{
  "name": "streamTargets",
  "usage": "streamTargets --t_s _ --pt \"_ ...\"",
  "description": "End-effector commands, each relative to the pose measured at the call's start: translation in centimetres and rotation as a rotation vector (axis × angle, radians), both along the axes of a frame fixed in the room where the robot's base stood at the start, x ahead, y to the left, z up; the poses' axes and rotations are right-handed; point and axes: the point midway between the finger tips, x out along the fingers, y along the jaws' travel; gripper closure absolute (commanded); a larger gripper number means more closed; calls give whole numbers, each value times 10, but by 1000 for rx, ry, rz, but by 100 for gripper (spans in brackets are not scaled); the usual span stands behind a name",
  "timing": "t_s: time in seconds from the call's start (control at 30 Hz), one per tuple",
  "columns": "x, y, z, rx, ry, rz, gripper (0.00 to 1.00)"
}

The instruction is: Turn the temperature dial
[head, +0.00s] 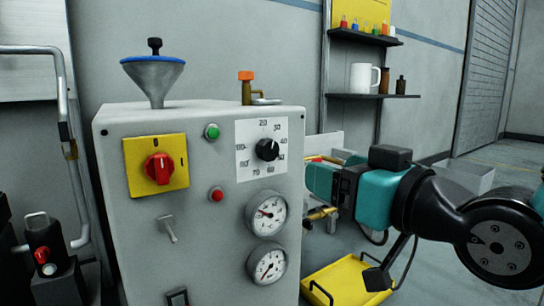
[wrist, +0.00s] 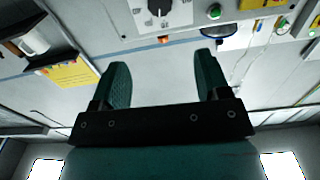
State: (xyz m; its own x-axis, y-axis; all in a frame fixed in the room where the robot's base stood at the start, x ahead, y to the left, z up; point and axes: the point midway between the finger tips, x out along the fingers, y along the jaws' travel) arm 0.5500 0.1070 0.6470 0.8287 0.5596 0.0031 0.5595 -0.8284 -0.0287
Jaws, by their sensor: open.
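The temperature dial (head: 267,149) is a round black knob on a white square scale plate (head: 247,174), on the front of a grey machine box. Its white mark seems to point to the upper right, near 40. The dial also shows at the top edge of the wrist view (wrist: 158,8), partly cut off. My gripper (wrist: 162,66) is open and empty, its two teal fingers apart. In the head view my gripper (head: 322,180) is to the right of the box and apart from the dial; its fingertips are hard to make out there.
Beside the dial are a red switch on a yellow plate (head: 133,178), a green button (head: 212,131), a red button (head: 217,195) and two gauges (head: 267,213). A blue-rimmed funnel (head: 153,79) stands on the box. A yellow tray (head: 345,285) lies at lower right.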

Motion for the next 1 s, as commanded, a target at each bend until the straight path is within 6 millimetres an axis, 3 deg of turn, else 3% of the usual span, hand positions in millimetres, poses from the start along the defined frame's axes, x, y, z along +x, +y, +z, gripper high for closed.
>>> streamTargets --t_s 0.2,0.77,1.0 --pt "20 14 8 -6 8 2 31" --pt "60 40 6 -4 9 2 31" --pt "94 65 7 -3 4 1 31"
